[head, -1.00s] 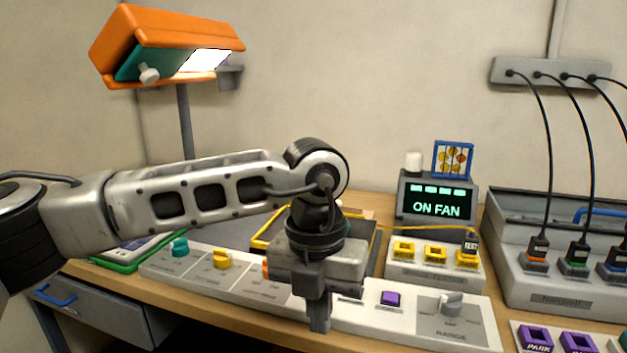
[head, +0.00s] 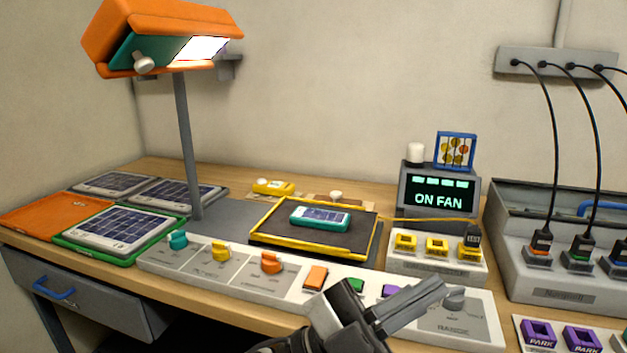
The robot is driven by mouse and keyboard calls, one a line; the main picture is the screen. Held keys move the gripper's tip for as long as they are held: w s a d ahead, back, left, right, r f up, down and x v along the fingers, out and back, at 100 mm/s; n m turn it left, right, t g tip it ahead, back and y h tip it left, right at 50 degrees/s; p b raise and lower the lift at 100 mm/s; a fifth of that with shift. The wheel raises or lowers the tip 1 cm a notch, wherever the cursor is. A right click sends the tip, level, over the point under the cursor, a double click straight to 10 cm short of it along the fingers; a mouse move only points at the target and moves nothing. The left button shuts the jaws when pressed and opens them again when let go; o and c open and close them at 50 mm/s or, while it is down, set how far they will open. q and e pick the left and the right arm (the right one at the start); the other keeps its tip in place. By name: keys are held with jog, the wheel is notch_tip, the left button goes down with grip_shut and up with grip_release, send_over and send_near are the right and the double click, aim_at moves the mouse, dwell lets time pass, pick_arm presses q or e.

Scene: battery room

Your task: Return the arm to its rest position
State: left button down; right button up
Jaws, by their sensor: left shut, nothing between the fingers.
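My left gripper (head: 428,300) shows at the bottom centre of the head view, in front of the white control panel (head: 215,268). Its fingers are shut with nothing between them and point up and right, over the panel's right part near the grey range knob (head: 454,298). Whether they touch the panel I cannot tell. The rest of the left arm runs off the bottom edge. My right gripper is not in view.
A teal-and-white device (head: 320,217) lies on a yellow-edged dark tray (head: 268,243). An orange lamp (head: 160,30) stands at left. A display (head: 438,198) reads "ON FAN". A grey case (head: 560,293) with plugged cables stands at right.

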pick_arm(q)
jog(key=w+a+f+n+t+y, duration=0.5)
jog(key=a+f+n+t+y, duration=0.35)
jog(key=n+t, duration=0.6)
jog(key=s+a+f+n+g+y, duration=0.1)
jog(key=a+f+n+y, duration=0.35)
jog(key=f, duration=0.35)
jog(key=s+a+f+n+g+y, duration=0.1)
jog(key=a+f+n+g+y, duration=0.15)
jog(key=a+f+y, duration=0.35)
jog(key=s+a+f+n+g+y, duration=0.2)
jog(key=s+a+f, duration=0.3)
jog(key=s+f, duration=0.4)
notch_tip(320, 180, down, 2)
jog(key=shift+s+a+f+n+g, duration=0.2)
jog(key=shift+n+g, duration=0.15)
jog(key=shift+g, duration=0.55)
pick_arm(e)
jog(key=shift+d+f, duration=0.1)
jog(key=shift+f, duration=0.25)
